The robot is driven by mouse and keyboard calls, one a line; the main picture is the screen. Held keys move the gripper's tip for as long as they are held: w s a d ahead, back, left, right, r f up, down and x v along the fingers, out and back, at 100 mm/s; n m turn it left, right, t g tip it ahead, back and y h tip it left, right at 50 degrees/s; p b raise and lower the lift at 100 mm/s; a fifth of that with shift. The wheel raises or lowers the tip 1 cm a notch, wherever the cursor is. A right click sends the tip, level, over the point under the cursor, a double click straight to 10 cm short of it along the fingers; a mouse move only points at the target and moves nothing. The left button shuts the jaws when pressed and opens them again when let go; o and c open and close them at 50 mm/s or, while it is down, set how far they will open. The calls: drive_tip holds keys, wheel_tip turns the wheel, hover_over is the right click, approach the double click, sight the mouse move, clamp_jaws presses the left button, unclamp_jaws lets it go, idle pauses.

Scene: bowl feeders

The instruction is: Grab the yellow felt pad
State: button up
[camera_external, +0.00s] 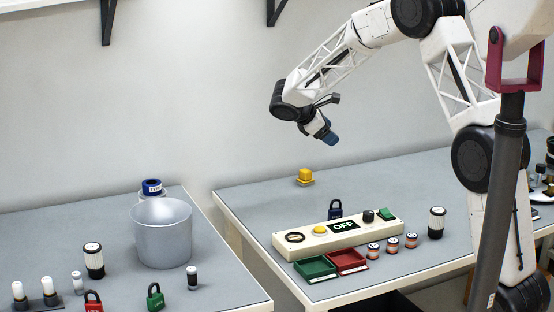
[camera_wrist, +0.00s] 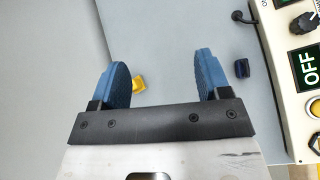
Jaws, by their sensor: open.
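The yellow felt pad (camera_external: 305,176) sits on the grey table near its back left edge, a small yellow block on a flat base. In the wrist view the yellow pad (camera_wrist: 139,84) shows beside the left blue finger, which partly covers it. My gripper (camera_external: 326,134) is above the table, higher than the pad and a little to its right. In the wrist view its two blue fingers (camera_wrist: 165,80) are spread apart with nothing between them touching.
A control panel (camera_external: 318,239) with an OFF display stands in front of the pad. A blue padlock (camera_external: 335,210) is behind it. Green (camera_external: 315,269) and red (camera_external: 347,262) trays lie in front. A metal bucket (camera_external: 143,235) stands on the left table, across a gap.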

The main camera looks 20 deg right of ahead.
sight(302, 171)
drive_tip(key=w+a+f+n+h, duration=0.1)
drive_tip(key=w+a+f+n, duration=0.1)
drive_tip(key=w+f, duration=0.3)
drive_tip(key=w+a+f+n+t+h, duration=0.1)
drive_tip(key=w+a+f+n, duration=0.1)
drive_tip(key=w+f, duration=0.3)
drive_tip(key=w+a+f+n+t+h, duration=0.1)
drive_tip(key=w+a+f, duration=0.2)
drive_tip(key=w+f, duration=0.3)
drive_tip(key=shift+w+f+n+h, duration=0.1)
drive_tip(key=shift+f+n+h, duration=0.05)
drive_tip(key=shift+n+h, duration=0.2)
drive_tip(key=shift+d, duration=0.15)
drive_tip(key=shift+x, duration=1.2)
drive_tip(key=shift+d+f, duration=0.1)
drive_tip(key=shift+x, duration=2.45)
drive_tip(key=shift+f, duration=0.15)
drive_tip(key=shift+c, duration=0.3)
drive_tip(key=c, duration=1)
